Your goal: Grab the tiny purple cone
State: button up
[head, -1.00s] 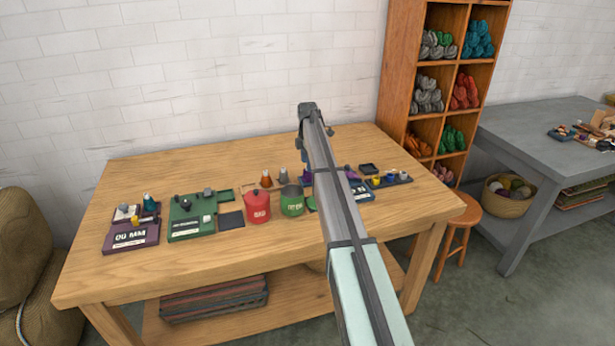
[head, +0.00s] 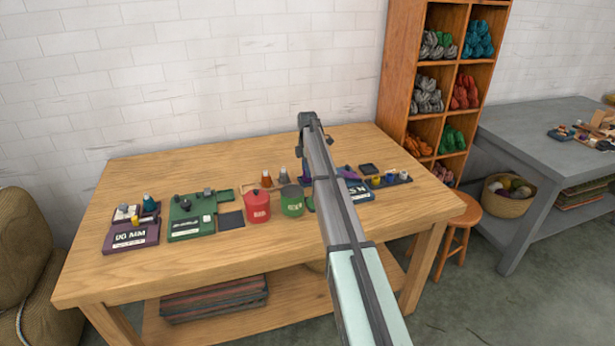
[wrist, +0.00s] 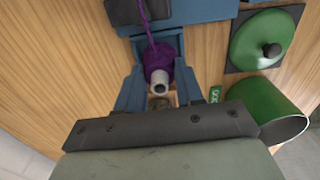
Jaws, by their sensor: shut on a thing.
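The tiny purple cone (wrist: 155,62) sits between the two blue fingers of my gripper (wrist: 158,88) in the wrist view. Its pale grey hollow tip points toward the camera, and a purple strand runs from it up past a dark block. My gripper is shut on the cone. In the head view my arm hides most of the gripper. Whether the cone touches the table is hard to tell.
A green pot (wrist: 262,108) and its lid (wrist: 262,40) lie close right of my gripper in the wrist view. In the head view, a red canister (head: 257,206), a green tray (head: 188,228) and a purple box (head: 130,238) stand left. The wooden table's (head: 200,275) front strip is clear.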

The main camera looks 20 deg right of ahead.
jog(key=shift+c, duration=1.2)
notch_tip(320, 180, up, 15)
dwell(0.4)
